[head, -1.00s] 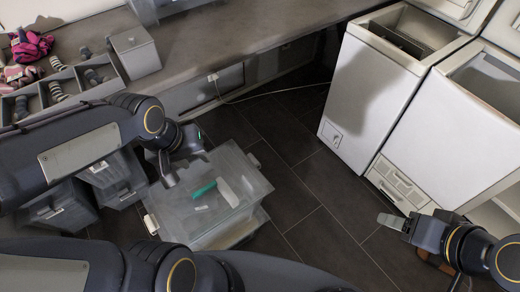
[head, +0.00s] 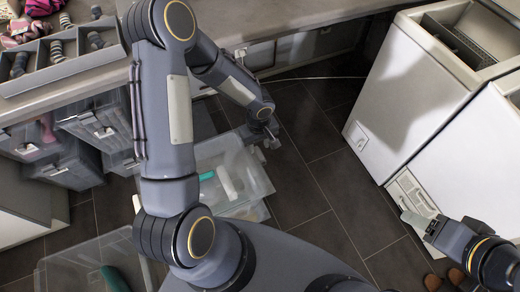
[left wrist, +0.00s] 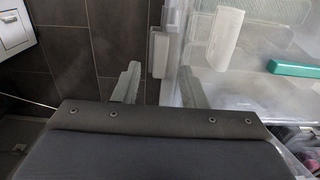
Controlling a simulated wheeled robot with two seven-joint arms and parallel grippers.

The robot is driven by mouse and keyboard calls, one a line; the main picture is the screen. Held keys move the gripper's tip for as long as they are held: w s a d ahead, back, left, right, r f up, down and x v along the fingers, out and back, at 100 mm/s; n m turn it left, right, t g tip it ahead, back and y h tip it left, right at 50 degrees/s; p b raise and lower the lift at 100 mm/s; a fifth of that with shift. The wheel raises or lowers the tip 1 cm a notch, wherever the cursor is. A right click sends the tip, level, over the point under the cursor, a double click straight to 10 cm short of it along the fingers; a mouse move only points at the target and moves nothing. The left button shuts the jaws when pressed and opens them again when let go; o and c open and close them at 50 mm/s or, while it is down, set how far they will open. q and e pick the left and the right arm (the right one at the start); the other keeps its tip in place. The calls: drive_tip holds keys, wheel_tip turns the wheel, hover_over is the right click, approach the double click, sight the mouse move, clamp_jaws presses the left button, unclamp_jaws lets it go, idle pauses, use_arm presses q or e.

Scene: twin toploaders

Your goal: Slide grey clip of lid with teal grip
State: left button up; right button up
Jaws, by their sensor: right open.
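The clear lid (head: 233,155) with its teal grip (head: 207,176) lies on a see-through box on the floor. A white bar (head: 228,183) sits beside the teal grip. A pale grey clip (left wrist: 160,52) at the lid's edge shows in the left wrist view, ahead of the gap between my left fingers. My left gripper (head: 266,142) is open and empty at the lid's far right corner; its fingers also show in the left wrist view (left wrist: 158,86). A whitish clip (head: 136,203) is on the lid's left side. My right gripper (head: 412,222) is open, away at the right.
White toploaders (head: 420,75) stand at the right. A counter with a divided tray of socks (head: 60,75) runs along the back left, with clear drawers (head: 80,170) below. Another clear tub (head: 70,262) is at lower left. Dark floor (head: 310,190) is free between lid and toploaders.

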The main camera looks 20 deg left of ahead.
sight(259, 153)
use_arm(q)
wheel_tip(259, 153, down, 4)
drive_tip(key=shift+f, duration=0.1)
